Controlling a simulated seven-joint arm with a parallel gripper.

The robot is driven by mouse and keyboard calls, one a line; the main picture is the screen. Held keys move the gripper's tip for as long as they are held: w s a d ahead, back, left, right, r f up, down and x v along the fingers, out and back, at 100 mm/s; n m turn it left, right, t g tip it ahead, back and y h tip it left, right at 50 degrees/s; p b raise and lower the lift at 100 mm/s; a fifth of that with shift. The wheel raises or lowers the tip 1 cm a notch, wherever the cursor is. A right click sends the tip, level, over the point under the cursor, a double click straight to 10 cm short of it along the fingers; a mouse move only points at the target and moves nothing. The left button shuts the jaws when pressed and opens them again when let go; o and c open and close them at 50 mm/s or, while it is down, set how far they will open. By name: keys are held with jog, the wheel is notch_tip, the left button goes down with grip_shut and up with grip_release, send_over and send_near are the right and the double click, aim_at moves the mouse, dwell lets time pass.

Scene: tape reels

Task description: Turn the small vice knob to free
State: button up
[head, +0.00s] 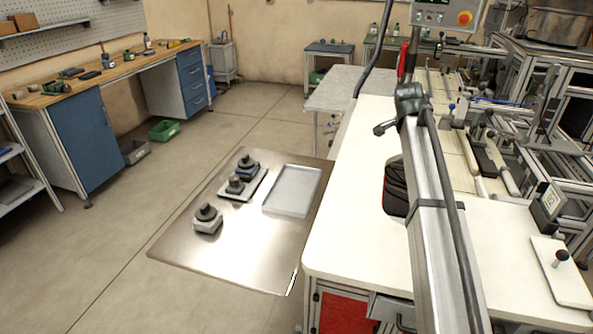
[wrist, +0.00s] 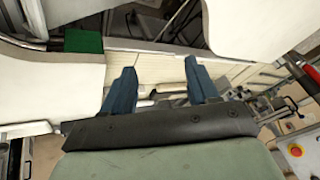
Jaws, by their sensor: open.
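My gripper (wrist: 159,68) shows in the wrist view as two blue fingers, spread apart with nothing between them. Beyond the fingers are a pale ribbed surface and metal rods; I see no contact. I cannot make out my gripper in the head view. I cannot tell for sure which thing is the small vice. In the head view, a small dark knob (head: 561,256) stands on a white plate (head: 575,285) at the far right. Three dark-topped blocks, a front one (head: 207,217), a middle one (head: 235,185) and a back one (head: 247,166), sit on a steel sheet.
The steel sheet (head: 240,262) also bears a shallow silver tray (head: 293,190). A white worktop (head: 350,225) has a slanted metal beam (head: 435,230) in front of it. Rods and frames crowd the right side. A control box with a red button (head: 465,17) is at the top.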

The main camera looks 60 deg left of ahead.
jog(key=s+a+r+g, duration=0.1)
jog(key=s+a+g, duration=0.1)
jog(key=s+a, duration=0.55)
jog(key=s+a+r+g, duration=0.1)
jog(key=s+a+g, duration=0.3)
jog(key=s, duration=0.7)
jog(key=g+h, duration=0.1)
jog(key=g, duration=0.3)
send_near(234, 178)
jog(key=shift+n, duration=0.3)
jog(key=x, duration=0.8)
jog(key=shift+s+a+f, duration=0.1)
jog(key=shift+f, duration=0.15)
jog(key=c, duration=1)
jog(key=shift+c, duration=0.2)
